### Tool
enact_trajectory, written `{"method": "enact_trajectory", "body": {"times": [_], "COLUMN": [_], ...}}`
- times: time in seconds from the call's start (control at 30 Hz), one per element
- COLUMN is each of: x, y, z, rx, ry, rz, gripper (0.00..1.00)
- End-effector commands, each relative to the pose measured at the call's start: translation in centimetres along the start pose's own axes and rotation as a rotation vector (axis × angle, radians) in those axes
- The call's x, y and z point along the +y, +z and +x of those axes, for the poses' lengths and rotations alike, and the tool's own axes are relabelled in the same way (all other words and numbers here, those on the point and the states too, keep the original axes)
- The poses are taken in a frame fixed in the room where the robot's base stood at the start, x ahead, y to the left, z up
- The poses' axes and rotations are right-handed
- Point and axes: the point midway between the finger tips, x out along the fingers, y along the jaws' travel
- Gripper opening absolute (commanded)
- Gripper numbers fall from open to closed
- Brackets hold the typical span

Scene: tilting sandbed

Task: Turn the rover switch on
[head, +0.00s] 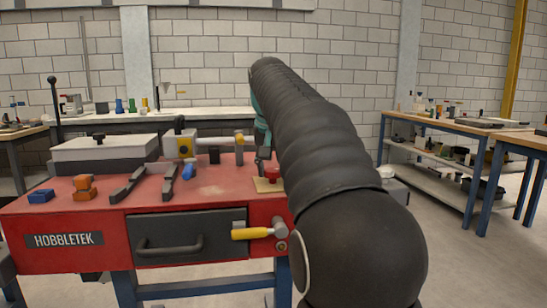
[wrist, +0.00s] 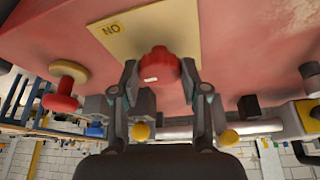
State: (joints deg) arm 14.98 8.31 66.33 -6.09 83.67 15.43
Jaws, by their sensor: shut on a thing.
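The switch is a red knob (wrist: 165,68) on a tan plate (wrist: 118,40). In the wrist view, which looks upside down, the plate bears a label reading "NO", or "ON" when turned over. My gripper (wrist: 162,75) has one finger on each side of the red knob and is shut on it. In the head view the knob (head: 272,172) and its plate (head: 266,186) sit at the right of the red bench top, below my gripper, which is partly hidden behind my dark arm.
The red bench (head: 75,258) carries a grey box (head: 105,150), an orange block (head: 84,188), a blue block (head: 40,196) and dark bars. A yellow-handled tool (head: 252,233) is at its front beside the drawer (head: 190,235). A red-and-tan knob-like part (wrist: 64,88) shows left in the wrist view.

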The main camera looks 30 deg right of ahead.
Motion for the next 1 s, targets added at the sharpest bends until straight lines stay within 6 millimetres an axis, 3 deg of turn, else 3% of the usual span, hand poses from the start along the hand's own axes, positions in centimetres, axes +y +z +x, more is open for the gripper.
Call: {"method": "enact_trajectory", "body": {"times": [0.6, 1.0], "x": [-0.44, -0.56], "y": [-0.25, -0.31], "z": [0.01, 0.2], "rx": [0.0, 0.001], "ry": [0.225, 0.325], "rz": [0.534, 0.782], "gripper": [0.1, 0.1]}}
